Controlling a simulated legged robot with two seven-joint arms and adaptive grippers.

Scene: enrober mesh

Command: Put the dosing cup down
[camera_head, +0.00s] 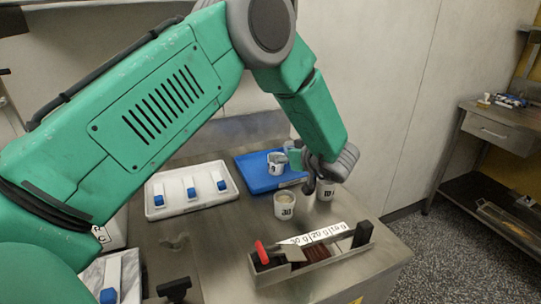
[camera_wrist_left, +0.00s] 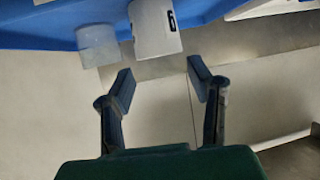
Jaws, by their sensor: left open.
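A small white dosing cup (camera_head: 275,168) stands on the blue tray (camera_head: 250,181). In the left wrist view a white cup with a dark printed mark (camera_wrist_left: 156,30) lies ahead of the fingertips, with a pale translucent block (camera_wrist_left: 98,45) beside it. My left gripper (camera_head: 301,172) is just right of the cup in the head view, partly overlapping the tray's right side. In the left wrist view its two fingers (camera_wrist_left: 161,85) are apart, with nothing between them. My right gripper is not in view.
A cup marked 30 (camera_head: 285,208) and another cup (camera_head: 326,192) stand on the steel table near the gripper. A white tray with blue-ended tools (camera_head: 160,211) is left. A rack labelled 30, 20 and 10 g (camera_head: 318,236) is in front.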

